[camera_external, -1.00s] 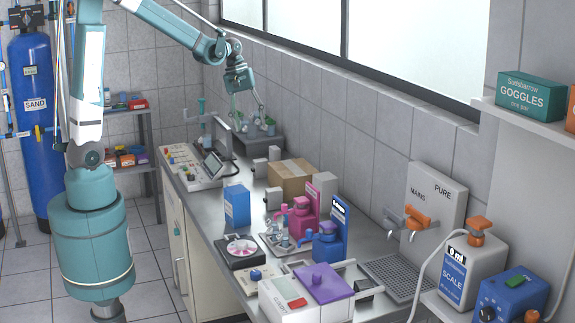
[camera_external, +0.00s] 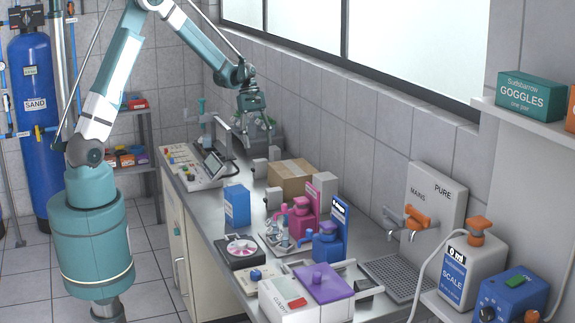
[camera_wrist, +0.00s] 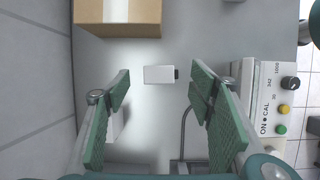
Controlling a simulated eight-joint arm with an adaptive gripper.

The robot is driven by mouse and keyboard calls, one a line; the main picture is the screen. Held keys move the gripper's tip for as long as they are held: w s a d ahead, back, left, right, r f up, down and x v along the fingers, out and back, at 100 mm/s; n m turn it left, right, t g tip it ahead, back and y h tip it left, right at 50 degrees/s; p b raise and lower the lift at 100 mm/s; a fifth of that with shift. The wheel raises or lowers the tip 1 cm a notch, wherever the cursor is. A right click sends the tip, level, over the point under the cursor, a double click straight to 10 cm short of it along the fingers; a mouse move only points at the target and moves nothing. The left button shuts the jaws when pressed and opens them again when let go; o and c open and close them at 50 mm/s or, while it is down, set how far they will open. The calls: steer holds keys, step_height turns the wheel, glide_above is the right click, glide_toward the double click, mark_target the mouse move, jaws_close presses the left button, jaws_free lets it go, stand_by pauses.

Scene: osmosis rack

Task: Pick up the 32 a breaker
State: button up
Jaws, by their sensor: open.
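Several small pale breaker-like blocks stand on the bench; I cannot read which is the 32 A breaker. One white block with a dark knob (camera_wrist: 158,74) shows between my fingertips in the wrist view, on the bench below them. It appears to be the block left of the cardboard box in the external view (camera_external: 260,168). Another pale block (camera_external: 274,153) stands behind it, and a third (camera_external: 274,197) is nearer the camera. My gripper (camera_external: 258,125) is open and empty above the bench; its green-padded fingers also frame the wrist view (camera_wrist: 160,92).
A cardboard box (camera_external: 292,178) stands close to the blocks, at the top left in the wrist view (camera_wrist: 117,30). A control panel with knobs (camera_wrist: 275,105) lies to the right there. The tiled wall (camera_external: 330,125) runs behind the bench. A blue box (camera_external: 237,206) stands nearer.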

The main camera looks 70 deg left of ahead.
mark_target(260, 160)
steer(key=shift+w+a+f+n, duration=0.1)
steer(key=shift+a+f+n, duration=0.05)
steer(key=shift+a+f, duration=0.3)
steer(key=shift+w+a+f+n, duration=0.15)
steer(key=shift+a+f, duration=0.1)
steer(key=shift+f, duration=0.3)
steer(key=shift+x, duration=1.3)
steer(key=shift+x, duration=2.6)
steer(key=shift+s, duration=0.15)
steer(key=shift+c, duration=0.4)
steer(key=c, duration=0.7)
